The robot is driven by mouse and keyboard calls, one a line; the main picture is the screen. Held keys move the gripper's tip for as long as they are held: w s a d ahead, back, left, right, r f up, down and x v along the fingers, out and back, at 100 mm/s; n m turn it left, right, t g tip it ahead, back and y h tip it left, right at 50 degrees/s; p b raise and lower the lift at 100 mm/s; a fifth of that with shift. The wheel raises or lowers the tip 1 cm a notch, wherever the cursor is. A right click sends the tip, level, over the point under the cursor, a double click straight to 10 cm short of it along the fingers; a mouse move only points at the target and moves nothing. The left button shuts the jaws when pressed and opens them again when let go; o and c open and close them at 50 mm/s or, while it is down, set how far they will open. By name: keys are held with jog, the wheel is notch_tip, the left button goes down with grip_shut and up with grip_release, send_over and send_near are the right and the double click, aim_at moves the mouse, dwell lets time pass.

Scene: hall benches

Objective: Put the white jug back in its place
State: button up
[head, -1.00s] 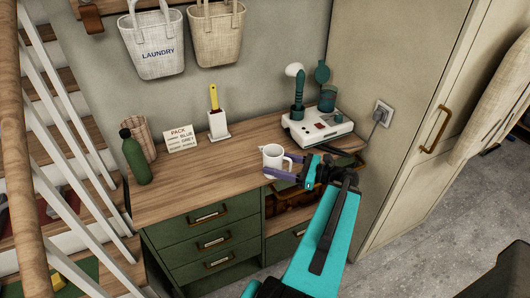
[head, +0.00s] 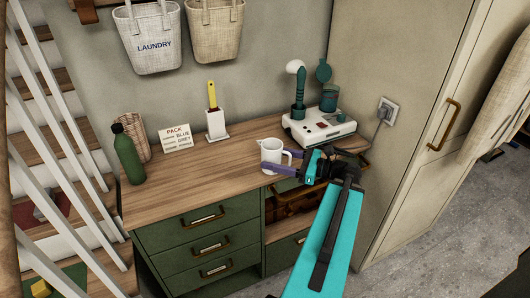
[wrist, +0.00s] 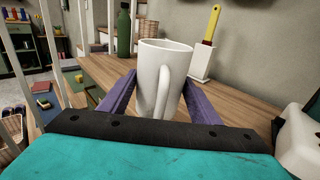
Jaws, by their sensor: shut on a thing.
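The white jug (head: 272,152) is upright over the front edge of the wooden bench top (head: 190,185), right of the middle. My gripper (head: 268,174) comes from the right and is shut on it, with one purple finger on each side. In the wrist view the jug (wrist: 152,62) stands between the fingers, with its handle facing the gripper. I cannot tell whether its base touches the bench top.
A white and green device (head: 318,128) stands at the back right. The left front bench top is clear.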

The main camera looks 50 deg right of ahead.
jog(key=shift+w+d+f+b, duration=0.15)
jog(key=shift+w+d+b, duration=0.35)
jog(key=shift+b, duration=0.75)
jog(key=shift+w+d+f+b, duration=0.15)
jog(key=shift+w+d+b, duration=0.3)
jog(key=shift+b, duration=0.8)
jog(key=shift+w+r, duration=0.15)
jog(key=shift+w, duration=0.2)
jog(key=shift+w+d+f+p, duration=0.2)
jog(key=shift+w+d, duration=0.65)
jog(key=shift+w, duration=0.35)
jog(key=shift+w+d+f+p, duration=0.1)
jog(key=shift+w+d+p, duration=0.05)
jog(key=shift+w+d, duration=0.9)
jog(key=shift+w+d+f+p, duration=0.15)
jog(key=shift+w+d, duration=0.5)
jog(key=shift+w, duration=0.7)
jog(key=shift+w, duration=0.1)
jog(key=shift+w+d, duration=0.45)
jog(key=shift+a+f+p, duration=0.1)
jog(key=shift+f+p, duration=0.3)
jog(key=shift+f, duration=1.35)
jog(key=shift+f, duration=0.2)
jog(key=o, duration=1.3)
jog(key=shift+r, duration=0.1)
